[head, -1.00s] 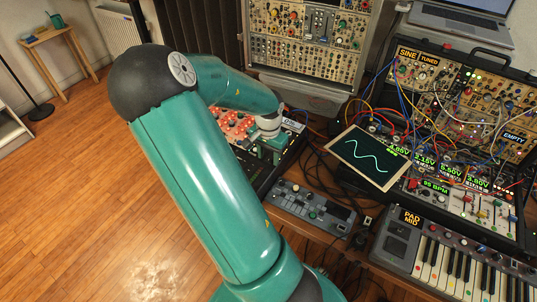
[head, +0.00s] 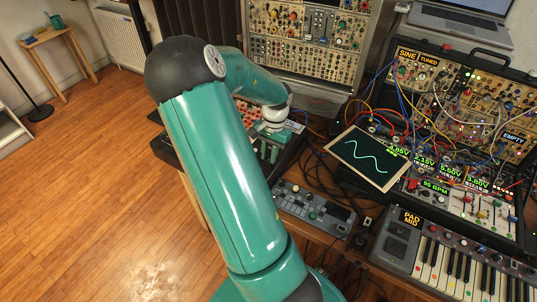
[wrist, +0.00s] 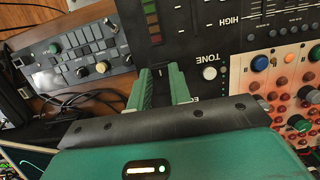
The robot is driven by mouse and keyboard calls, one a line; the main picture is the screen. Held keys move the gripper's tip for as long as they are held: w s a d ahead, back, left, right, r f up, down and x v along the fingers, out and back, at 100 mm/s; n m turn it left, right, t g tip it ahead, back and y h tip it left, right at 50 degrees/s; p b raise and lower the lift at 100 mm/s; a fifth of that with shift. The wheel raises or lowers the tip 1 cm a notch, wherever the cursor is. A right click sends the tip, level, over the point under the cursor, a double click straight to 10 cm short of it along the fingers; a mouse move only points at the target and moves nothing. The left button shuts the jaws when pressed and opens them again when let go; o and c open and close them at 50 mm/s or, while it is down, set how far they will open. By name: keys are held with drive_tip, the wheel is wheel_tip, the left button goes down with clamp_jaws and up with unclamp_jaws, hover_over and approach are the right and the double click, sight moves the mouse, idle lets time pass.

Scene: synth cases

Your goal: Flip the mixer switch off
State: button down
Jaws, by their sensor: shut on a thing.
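The mixer (wrist: 218,50) is a black panel with printed labels such as TONE and HIGH, coloured pads, knobs and sliders. In the head view its dark edge (head: 292,152) shows right of my arm, and my arm hides much of it. My gripper (wrist: 161,72) is down at the mixer's edge. Its two green fingers are a small gap apart, shut on a small part between their tips. This seems to be the mixer switch, mostly hidden by the fingers. In the head view my gripper (head: 268,150) is low over the mixer, partly behind my arm.
A small grey controller (head: 314,208) with knobs lies in front of the mixer; it also shows in the wrist view (wrist: 75,55). Cables (head: 322,165) run right of the mixer. A wave screen (head: 368,157), a patched synth case (head: 470,110) and a keyboard (head: 450,255) stand further right.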

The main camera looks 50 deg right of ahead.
drive_tip(key=shift+y, duration=0.3)
drive_tip(key=c, duration=1.3)
unclamp_jaws()
drive_tip(key=shift+d+r, duration=0.1)
drive_tip(key=shift+r, duration=0.05)
drive_tip(key=v, duration=1.3)
drive_tip(key=shift+r, duration=0.3)
drive_tip(key=shift+w, duration=0.1)
